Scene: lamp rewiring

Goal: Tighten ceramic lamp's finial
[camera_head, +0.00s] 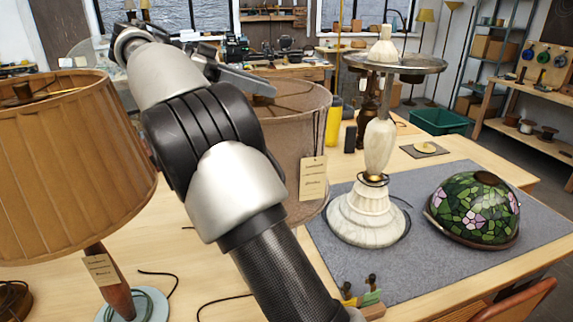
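My gripper (250,82) is partly hidden behind my wrist, by the upper left rim of the grey-beige shade. Its fingers are not clear, and no held object shows.
A tan pleated lamp (75,165) stands close at left. A stained-glass shade (478,212) lies on the grey mat (430,275) at right. Loose cables lie on the table at front left. A yellow bottle (334,122) stands behind the grey-beige shade.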

